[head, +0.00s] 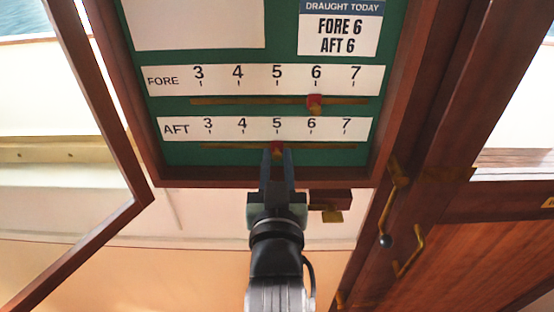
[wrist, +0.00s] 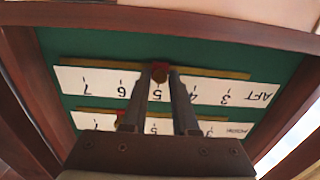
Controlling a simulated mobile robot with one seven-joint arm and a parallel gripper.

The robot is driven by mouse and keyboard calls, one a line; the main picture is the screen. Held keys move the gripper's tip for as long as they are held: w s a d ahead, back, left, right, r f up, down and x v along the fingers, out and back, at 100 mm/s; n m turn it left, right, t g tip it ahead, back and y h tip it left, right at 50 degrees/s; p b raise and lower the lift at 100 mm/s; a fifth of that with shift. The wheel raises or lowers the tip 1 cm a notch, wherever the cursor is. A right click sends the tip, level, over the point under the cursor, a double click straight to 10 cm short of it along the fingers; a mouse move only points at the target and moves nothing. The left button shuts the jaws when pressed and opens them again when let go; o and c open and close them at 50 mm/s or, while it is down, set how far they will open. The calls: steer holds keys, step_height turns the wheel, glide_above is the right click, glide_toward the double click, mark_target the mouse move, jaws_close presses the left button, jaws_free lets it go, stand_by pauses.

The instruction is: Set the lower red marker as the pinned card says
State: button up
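The pinned card (head: 338,35) on the green board reads "DRAUGHT TODAY, FORE 6, AFT 6". The lower red marker (head: 277,147) sits on the AFT rail, under the 5 of the AFT scale (head: 190,127). My gripper (head: 277,153) reaches up to it from below. In the wrist view, which shows the board upside down, the lower marker (wrist: 160,70) fills the gap between my fingertips (wrist: 160,78); the fingers look closed on its sides. The upper red marker (head: 315,102) sits on the FORE rail under the 6, apart from my gripper.
The board has a raised wooden frame (head: 265,177) close below the AFT rail. An open framed door (head: 108,100) hangs at the left. A small wooden block with a brass piece (head: 330,203) is below the frame. Brass handles (head: 388,215) are at the right.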

jaws_close()
stand_by(1.1)
